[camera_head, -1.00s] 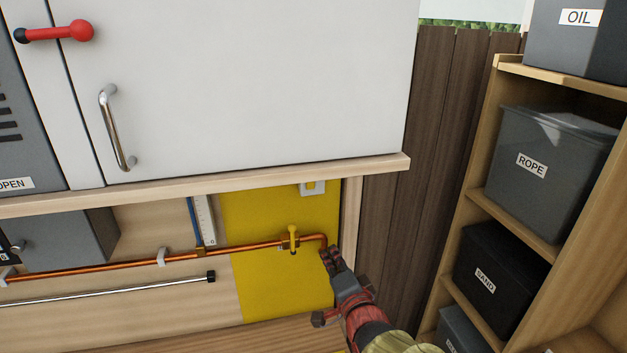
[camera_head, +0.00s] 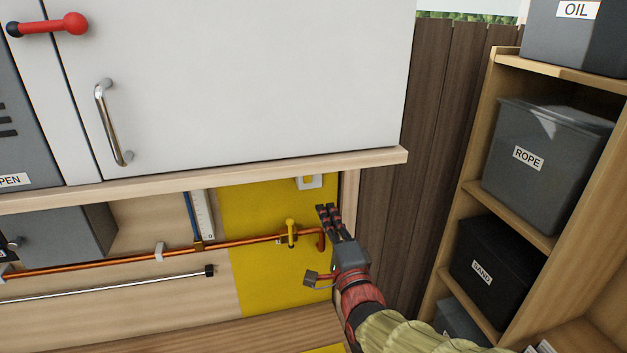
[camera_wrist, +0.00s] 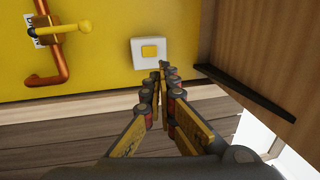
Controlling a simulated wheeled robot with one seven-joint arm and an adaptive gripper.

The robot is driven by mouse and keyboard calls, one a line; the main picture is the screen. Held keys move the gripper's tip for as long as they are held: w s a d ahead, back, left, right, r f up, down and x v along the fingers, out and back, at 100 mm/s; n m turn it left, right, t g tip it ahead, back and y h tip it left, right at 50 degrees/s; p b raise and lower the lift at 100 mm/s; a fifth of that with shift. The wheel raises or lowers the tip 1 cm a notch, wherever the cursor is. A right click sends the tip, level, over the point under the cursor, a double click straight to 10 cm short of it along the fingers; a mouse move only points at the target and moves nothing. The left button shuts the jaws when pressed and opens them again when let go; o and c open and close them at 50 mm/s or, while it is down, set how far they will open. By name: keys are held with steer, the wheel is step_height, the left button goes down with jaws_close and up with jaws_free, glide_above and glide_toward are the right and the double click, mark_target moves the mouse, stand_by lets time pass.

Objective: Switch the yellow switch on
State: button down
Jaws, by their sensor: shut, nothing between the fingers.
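The yellow switch (camera_wrist: 149,52) is a yellow rocker in a white square plate on the yellow wall panel. In the head view the switch (camera_head: 308,181) sits just under the cabinet's lower edge, partly cut off by it. My gripper (camera_head: 328,208) is shut and empty, below and slightly right of the switch, pointing up toward it. In the wrist view the gripper's fingertips (camera_wrist: 160,72) are together just below the lower right of the plate. I cannot tell whether they touch it; the switch's on or off state is unclear.
A copper pipe (camera_head: 150,258) with a yellow valve handle (camera_head: 290,226) runs left of my gripper. The white cabinet (camera_head: 250,80) overhangs the panel (camera_head: 263,205). A wooden side wall (camera_wrist: 265,45) stands close on the right. A shelf with bins (camera_head: 540,160) is farther right.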

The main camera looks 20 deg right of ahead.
mark_target(312, 177)
steer(key=w, duration=0.4)
steer(key=w+r+p, duration=0.1)
steer(key=w, duration=0.3)
steer(key=w+r, duration=0.1)
steer(key=w, duration=0.3)
steer(key=shift+w+p, duration=0.25)
steer(key=shift+p, duration=0.15)
steer(key=shift+w+r+g+p, duration=0.25)
steer(key=shift+w+g+p, duration=0.2)
steer(key=shift+g+p, duration=0.2)
